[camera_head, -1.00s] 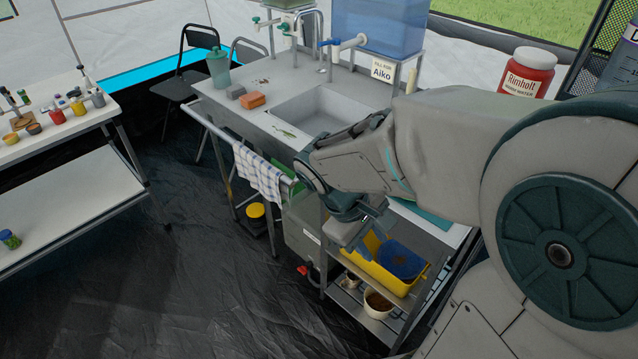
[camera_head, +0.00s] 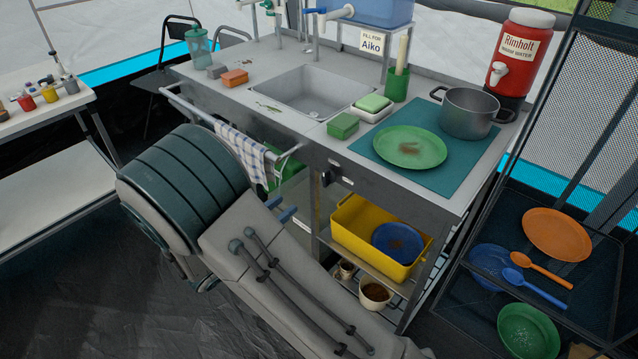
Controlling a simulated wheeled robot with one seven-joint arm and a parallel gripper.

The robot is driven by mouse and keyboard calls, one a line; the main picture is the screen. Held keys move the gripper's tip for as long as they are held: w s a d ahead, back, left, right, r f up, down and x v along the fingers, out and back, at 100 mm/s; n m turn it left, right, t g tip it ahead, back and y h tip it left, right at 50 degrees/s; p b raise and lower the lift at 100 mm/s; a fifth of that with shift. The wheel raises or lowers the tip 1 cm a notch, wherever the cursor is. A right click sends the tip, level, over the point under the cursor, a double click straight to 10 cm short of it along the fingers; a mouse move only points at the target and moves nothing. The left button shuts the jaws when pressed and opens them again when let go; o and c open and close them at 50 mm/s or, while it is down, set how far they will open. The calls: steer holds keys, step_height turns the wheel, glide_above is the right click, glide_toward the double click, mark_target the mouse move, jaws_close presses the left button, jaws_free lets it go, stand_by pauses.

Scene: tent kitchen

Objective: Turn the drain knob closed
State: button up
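The drain knob does not show now; my arm covers the area low under the sink. The steel sink basin (camera_head: 300,92) is in the counter, with a round drain in its floor. A small part of the grey tank (camera_head: 297,200) under the counter shows behind my arm. My arm's large joint and forearm fill the lower left and middle of the view. My gripper cannot be made out; a small blue piece beside the forearm is too unclear to name.
The counter (camera_head: 260,60) bears a green plate (camera_head: 410,146), a pot (camera_head: 467,112) and sponges. A checked towel (camera_head: 241,150) hangs on the front rail. A yellow tub (camera_head: 372,238) sits on the lower shelf. A black mesh rack (camera_head: 530,200) stands right.

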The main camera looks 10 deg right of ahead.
mark_target(324, 176)
steer(key=b+x, duration=0.1)
steer(key=x, duration=1.2)
steer(key=shift+d, duration=0.2)
jaws_close()
